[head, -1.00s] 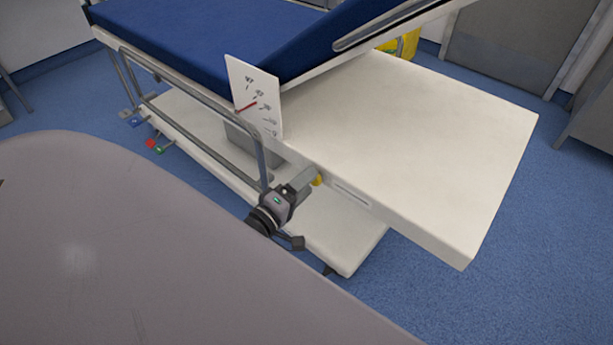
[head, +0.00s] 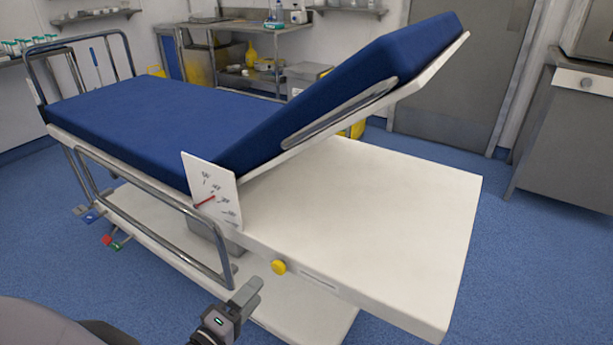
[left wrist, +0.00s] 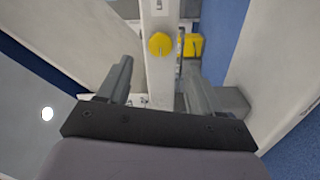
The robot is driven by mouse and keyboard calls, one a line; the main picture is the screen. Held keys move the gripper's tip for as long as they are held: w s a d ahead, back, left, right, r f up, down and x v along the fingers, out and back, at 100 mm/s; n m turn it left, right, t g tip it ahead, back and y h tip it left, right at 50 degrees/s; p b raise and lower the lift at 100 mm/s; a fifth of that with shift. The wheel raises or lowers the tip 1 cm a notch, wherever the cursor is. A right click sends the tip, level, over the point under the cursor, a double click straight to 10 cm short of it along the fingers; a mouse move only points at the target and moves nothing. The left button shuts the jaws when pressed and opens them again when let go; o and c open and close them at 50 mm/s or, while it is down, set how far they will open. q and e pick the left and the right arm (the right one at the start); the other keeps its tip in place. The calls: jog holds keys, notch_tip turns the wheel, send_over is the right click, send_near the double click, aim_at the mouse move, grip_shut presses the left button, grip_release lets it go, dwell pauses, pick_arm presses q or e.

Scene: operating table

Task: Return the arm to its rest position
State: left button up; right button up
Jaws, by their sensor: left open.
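My left gripper (head: 246,294) is at the bottom of the head view, in front of the operating table's near side. It is open and empty. In the left wrist view its two fingers (left wrist: 160,82) stand wide apart with nothing between their tips. The yellow knob (head: 279,267) on the table's white side edge is just beyond the fingertips, apart from them in the head view. It also shows in the left wrist view (left wrist: 160,43). My right gripper is in neither view.
The operating table has a blue mattress (head: 150,115), a raised back section (head: 350,95) and a white frame (head: 370,230). A white angle scale (head: 213,190) with a red pointer stands at its side, above a metal side rail (head: 150,205). Blue floor (head: 530,270) is clear at the right.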

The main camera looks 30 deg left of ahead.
pick_arm(q)
jog(key=s+d+f+m+g+h, duration=0.1)
jog(key=s+d+f+m+g, duration=0.1)
jog(key=s+d+m+g, duration=0.35)
jog(key=s+d+f+m+g+h, duration=0.1)
jog(key=s+d+f+m+g, duration=0.15)
jog(key=d+m, duration=0.6)
jog(key=s+a+r+m+y+p, duration=0.1)
jog(key=s+a+r+m+p, duration=0.1)
jog(key=r+p, duration=0.8)
jog(key=a+m+p, duration=0.1)
jog(key=p, duration=0.2)
jog(key=shift+a+r, duration=0.2)
jog(key=shift+r, duration=0.1)
jog(key=shift+f, duration=0.1)
